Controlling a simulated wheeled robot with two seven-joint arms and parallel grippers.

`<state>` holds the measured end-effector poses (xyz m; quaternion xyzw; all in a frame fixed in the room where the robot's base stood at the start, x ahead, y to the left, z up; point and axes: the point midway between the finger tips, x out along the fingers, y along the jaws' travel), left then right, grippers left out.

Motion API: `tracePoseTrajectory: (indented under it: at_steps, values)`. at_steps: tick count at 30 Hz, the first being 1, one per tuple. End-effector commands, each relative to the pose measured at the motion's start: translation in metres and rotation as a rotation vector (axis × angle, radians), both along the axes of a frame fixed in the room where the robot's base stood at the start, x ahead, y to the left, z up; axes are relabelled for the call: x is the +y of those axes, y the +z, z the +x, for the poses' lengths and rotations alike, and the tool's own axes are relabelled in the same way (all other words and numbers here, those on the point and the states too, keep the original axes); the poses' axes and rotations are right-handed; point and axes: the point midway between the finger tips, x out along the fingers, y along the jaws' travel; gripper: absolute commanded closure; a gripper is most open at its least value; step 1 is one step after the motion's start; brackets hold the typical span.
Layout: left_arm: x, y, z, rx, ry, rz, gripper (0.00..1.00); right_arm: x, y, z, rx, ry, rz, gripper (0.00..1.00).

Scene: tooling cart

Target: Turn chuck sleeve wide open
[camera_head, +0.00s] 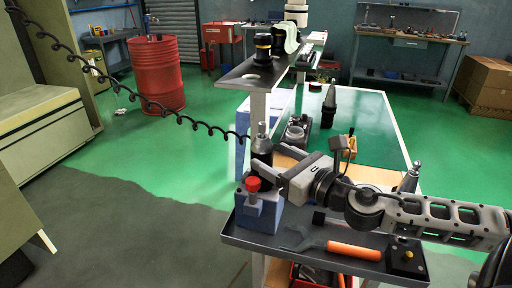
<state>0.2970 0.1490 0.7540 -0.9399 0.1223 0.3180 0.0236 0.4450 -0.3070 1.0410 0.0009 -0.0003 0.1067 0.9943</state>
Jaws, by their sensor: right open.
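The chuck (262,148) is a dark upright cylinder with a narrower metal tip at its top. It stands at the left end of the cart's lower tray, behind a blue block (258,212) with a red knob (253,184). My right gripper (281,178) comes in from the right and points left. Its light grey fingers are open beside the lower part of the chuck. Whether they touch or straddle the sleeve cannot be told from this angle. The lower part of the chuck is hidden by the block and fingers. My left gripper is not in view.
An orange-handled tool (353,250) lies on the dark tray (290,252) below my right arm. A metal-tipped holder (412,176) stands at the right. A tapered tool holder (329,105) stands on the green surface behind. A raised shelf (238,80) holds dark holders. Floor left is clear.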

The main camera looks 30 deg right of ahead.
Motion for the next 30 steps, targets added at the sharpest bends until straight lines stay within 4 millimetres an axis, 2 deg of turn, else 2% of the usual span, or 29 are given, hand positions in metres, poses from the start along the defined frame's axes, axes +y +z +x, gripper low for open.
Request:
tracePoseTrajectory:
  at_steps: [16, 30]
  values:
    - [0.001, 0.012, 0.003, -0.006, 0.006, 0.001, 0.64, 0.009, 0.002, 0.051, -0.002, -0.005, 0.0, 0.34]
    - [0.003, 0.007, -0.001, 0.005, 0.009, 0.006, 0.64, 0.012, 0.0, 0.059, 0.002, 0.0, -0.001, 0.34]
